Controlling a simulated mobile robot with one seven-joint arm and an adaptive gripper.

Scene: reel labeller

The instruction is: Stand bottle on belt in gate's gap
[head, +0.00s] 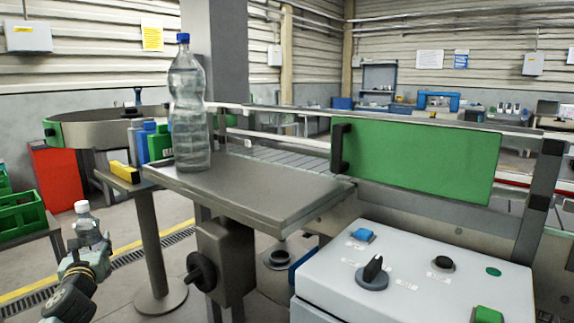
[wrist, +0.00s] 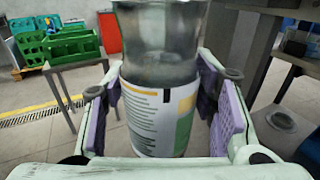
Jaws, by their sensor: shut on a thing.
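My gripper (head: 86,250) is at the lower left of the head view, shut on a small clear bottle (head: 87,225) with a white cap. The bottle is upright, off to the left of the steel plate and lower than it. In the wrist view the held bottle (wrist: 158,118) has a white label with green and yellow; the purple finger pads are on either side of it, and its cap is out of view. A slatted belt (head: 290,156) runs behind the steel plate (head: 250,190), partly hidden by a green panel (head: 415,160). I cannot tell which part is the gate.
A large clear bottle (head: 190,115) with a blue cap stands on the plate's far left corner. A white control box (head: 420,275) is front right. Green crates (head: 20,217) and a red cabinet (head: 60,180) are left.

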